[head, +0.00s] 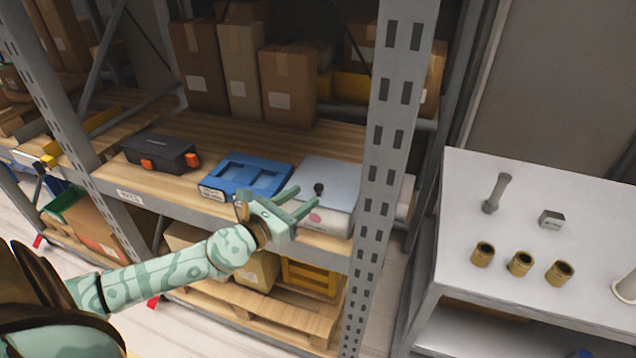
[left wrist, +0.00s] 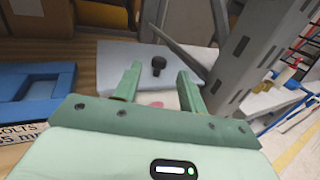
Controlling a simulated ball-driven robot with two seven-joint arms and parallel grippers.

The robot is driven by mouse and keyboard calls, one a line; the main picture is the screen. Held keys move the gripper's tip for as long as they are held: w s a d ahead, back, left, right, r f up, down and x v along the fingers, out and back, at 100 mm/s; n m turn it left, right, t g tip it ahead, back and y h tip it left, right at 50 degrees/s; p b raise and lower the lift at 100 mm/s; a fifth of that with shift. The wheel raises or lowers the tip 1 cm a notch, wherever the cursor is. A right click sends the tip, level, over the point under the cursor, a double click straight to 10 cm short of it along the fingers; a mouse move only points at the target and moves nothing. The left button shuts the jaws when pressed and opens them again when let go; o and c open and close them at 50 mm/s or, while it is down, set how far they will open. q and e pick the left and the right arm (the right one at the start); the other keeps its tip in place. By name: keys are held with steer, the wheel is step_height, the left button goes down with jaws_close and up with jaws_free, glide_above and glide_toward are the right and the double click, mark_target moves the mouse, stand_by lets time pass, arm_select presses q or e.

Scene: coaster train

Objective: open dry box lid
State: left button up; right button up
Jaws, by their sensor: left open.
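The dry box (head: 327,216) is a white box with a pale grey-blue lid (head: 338,176), at the right end of the wooden shelf. The lid lies on the box and has a small black knob (head: 319,188) standing on it. In the left wrist view the lid (left wrist: 118,62) and knob (left wrist: 158,65) lie just beyond my fingers. My left gripper (head: 300,202) is open and empty. Its two green fingers (left wrist: 158,84) point toward the knob, which shows between them and is apart from them. My right gripper is in neither view.
A blue tray (head: 248,176) sits directly left of the dry box, and a black toolbox (head: 160,153) farther left. A grey perforated post (head: 385,150) stands close on the right. Cardboard boxes (head: 288,85) stand behind. A white table (head: 500,245) holds several small parts.

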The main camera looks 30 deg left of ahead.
mark_target(315, 189)
arm_select(q)
steer(key=w, duration=0.4)
steer(key=w+d, duration=0.1)
steer(key=w, duration=0.1)
steer(key=shift+w, duration=0.15)
